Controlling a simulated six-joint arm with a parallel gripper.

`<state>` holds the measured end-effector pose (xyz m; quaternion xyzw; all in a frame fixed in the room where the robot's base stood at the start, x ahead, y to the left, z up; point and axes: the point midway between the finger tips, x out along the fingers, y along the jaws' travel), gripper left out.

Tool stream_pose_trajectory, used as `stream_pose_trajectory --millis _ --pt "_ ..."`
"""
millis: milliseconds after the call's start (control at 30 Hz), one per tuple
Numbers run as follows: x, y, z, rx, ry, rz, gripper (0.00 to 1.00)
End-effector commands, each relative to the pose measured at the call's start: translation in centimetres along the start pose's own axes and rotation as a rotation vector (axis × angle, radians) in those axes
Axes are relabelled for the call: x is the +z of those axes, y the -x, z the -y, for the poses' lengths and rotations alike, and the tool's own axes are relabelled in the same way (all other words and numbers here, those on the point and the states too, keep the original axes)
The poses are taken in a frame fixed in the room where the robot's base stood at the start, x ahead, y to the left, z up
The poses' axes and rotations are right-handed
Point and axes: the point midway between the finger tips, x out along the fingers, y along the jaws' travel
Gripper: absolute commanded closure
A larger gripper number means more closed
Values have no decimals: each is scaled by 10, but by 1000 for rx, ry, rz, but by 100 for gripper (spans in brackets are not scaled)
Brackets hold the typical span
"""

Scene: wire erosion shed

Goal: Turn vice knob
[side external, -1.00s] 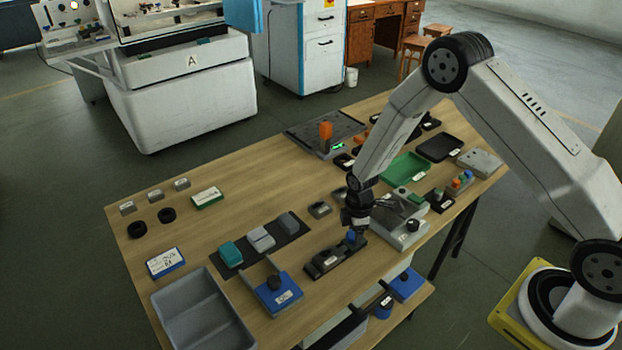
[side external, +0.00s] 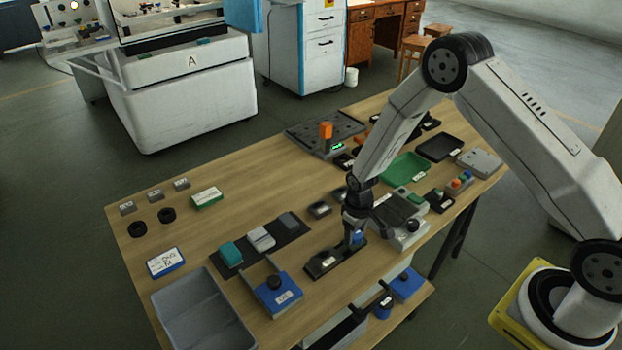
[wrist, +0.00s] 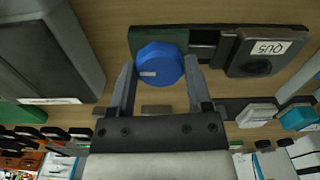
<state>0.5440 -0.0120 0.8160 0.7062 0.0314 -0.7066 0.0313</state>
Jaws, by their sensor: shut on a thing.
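The vice (side external: 325,264) is a dark, long block with a white label, lying near the front edge of the bench. Its round blue knob (wrist: 160,64) has a white mark on its face, which points left in the wrist view. My gripper (wrist: 159,68) has one finger on each side of the knob and is shut on it. In the side view my gripper (side external: 356,240) points down at the right end of the vice and partly hides the knob. In the wrist view the vice's dark jaw block (wrist: 262,50) with a white label sits right of the knob.
A grey bin (side external: 205,310) is at the front left.

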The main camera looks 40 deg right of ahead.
Motion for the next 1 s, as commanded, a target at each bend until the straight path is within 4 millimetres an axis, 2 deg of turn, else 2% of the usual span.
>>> stream_pose_trajectory --millis 700,1000 --pt "-2 1 1 -1 -678 -4 95" --pt "-2 1 1 -1 -895 -4 95"
